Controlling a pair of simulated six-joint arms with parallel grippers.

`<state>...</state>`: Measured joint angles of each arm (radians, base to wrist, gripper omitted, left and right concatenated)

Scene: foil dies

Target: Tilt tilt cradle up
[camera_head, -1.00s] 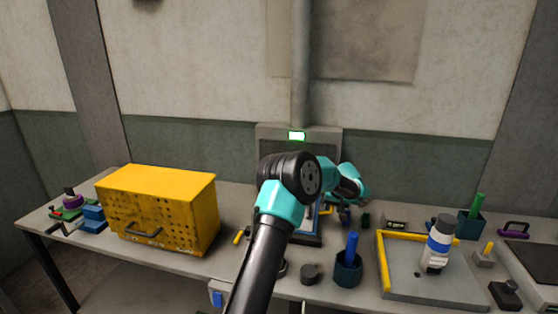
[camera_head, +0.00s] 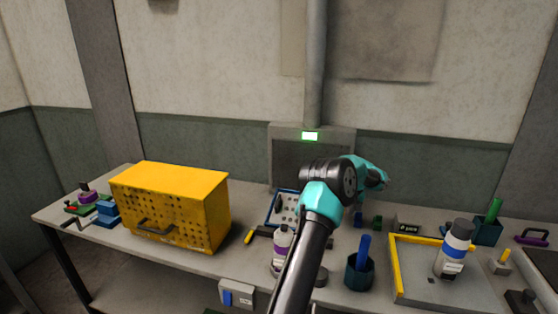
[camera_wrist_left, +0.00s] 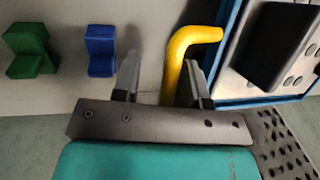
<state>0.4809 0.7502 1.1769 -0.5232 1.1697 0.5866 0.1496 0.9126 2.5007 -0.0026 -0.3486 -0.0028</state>
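The blue-framed board (camera_head: 281,207), which I take to be the tilt cradle, lies on the bench left of my arm, partly hidden by it. In the left wrist view the blue frame (camera_wrist_left: 228,40) is at the right, with a dark block (camera_wrist_left: 275,45) over its silver discs. A bent yellow bar (camera_wrist_left: 178,55) stands beside the frame. My left gripper (camera_wrist_left: 162,82) is open around the bar's lower part, with the bar closer to the right finger and a gap at the left one. In the head view its fingers are hidden. My right gripper is not in view.
Blue (camera_wrist_left: 101,50) and green (camera_wrist_left: 27,48) blocks sit close by the gripper. A yellow perforated box (camera_head: 172,207) stands to the left. A white bottle (camera_head: 281,247) is beside my arm. A teal cup (camera_head: 359,275) and a yellow-edged tray (camera_head: 440,292) are to the right.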

